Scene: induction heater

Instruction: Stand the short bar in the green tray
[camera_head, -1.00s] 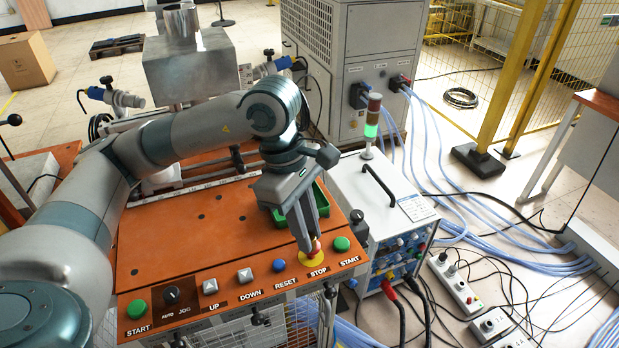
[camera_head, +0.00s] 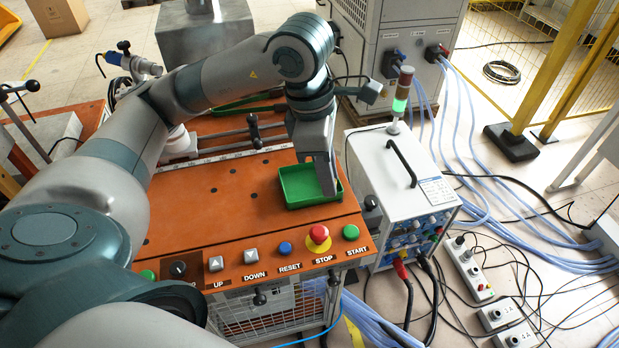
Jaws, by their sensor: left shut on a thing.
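The green tray (camera_head: 298,196) is a shallow rectangular box on the orange table top, near its right edge, behind the STOP button. My left gripper (camera_head: 327,190) points down with its fingertips inside the tray, toward the right side. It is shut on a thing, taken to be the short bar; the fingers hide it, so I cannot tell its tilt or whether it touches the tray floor. My right gripper is not in view.
A red STOP button (camera_head: 319,235) and other push buttons line the table's front edge. A white power unit (camera_head: 400,190) with a black handle stands just right of the table.

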